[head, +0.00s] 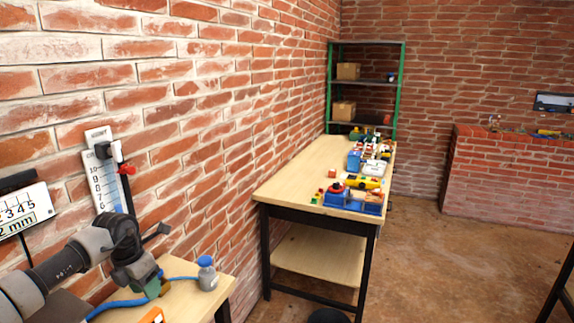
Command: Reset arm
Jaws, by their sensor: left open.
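My left arm comes in from the lower left, grey and black, and bends at the wrist near the brick wall. My left gripper (152,238) is at the end of this arm, dark and small in the head view. It is open, and I see nothing held in it. It appears above the near wooden table (189,300); its exact distance from the wall and the table cannot be told. My right gripper is not in view.
A scale plate (103,185) with a gauge hangs on the brick wall, by a numbered sign (24,212). A blue-capped bottle (207,274) and blue hose (122,304) are on the near table. A cluttered workbench (290,188) and green shelf (366,111) stand beyond.

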